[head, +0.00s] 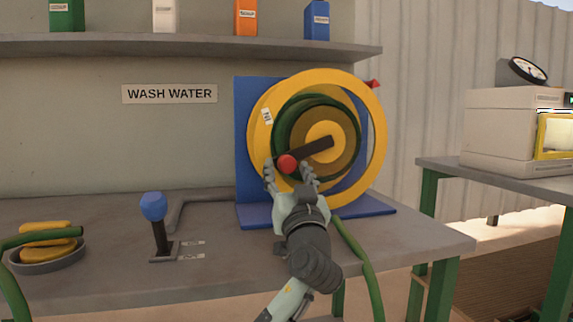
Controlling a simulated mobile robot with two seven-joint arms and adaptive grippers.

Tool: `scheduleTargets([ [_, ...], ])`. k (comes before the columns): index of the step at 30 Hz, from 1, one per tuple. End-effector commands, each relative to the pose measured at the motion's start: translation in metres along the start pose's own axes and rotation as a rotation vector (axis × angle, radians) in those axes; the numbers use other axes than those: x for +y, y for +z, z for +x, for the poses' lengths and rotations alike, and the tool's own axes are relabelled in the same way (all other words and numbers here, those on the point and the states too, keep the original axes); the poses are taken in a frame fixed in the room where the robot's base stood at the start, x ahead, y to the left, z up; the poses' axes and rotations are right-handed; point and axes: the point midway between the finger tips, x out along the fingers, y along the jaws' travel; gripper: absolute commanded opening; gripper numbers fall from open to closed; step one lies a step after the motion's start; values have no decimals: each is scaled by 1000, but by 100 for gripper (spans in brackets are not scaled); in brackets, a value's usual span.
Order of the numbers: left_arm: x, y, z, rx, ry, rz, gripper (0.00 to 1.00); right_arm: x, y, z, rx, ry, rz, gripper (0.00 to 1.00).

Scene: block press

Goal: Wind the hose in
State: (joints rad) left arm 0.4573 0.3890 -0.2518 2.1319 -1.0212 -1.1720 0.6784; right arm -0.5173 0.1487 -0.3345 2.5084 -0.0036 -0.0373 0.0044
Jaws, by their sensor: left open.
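The hose reel (374,115) is a yellow wheel on a blue stand (243,110) on the bench. Dark green hose (285,130) lies wound around its inner drum. A brown crank arm (314,149) with a red knob (287,163) sits at the reel's centre, the knob pointing to the lower left. My left gripper (289,174) is open, with its fingers on either side of the red knob or just below it; I cannot tell whether they touch it. Green hose (358,255) hangs from the reel over the bench's front edge. My right gripper is not in view.
A lever with a blue knob (153,206) stands on the bench (110,270), left of the reel. A grey dish (48,263) with yellow items sits at far left, crossed by green hose. A shelf (180,45) hangs above. A white machine (510,130) stands on the right table.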

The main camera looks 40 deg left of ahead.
Motion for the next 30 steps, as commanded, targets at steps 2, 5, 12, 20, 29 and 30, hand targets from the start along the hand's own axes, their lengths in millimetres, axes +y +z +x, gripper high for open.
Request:
scheduleTargets([
  [2,0,-2,11,3,-1,1,52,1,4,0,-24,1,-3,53],
  [5,0,-2,19,2,0,-1,52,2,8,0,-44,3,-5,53],
  [12,0,-1,24,0,1,-2,52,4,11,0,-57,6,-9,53],
  [20,0,-1,23,1,1,-1,35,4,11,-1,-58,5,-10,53],
  [29,0,-1,23,1,1,-1,0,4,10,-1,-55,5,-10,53],
  [30,0,-1,23,1,1,-1,0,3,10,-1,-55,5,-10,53],
])
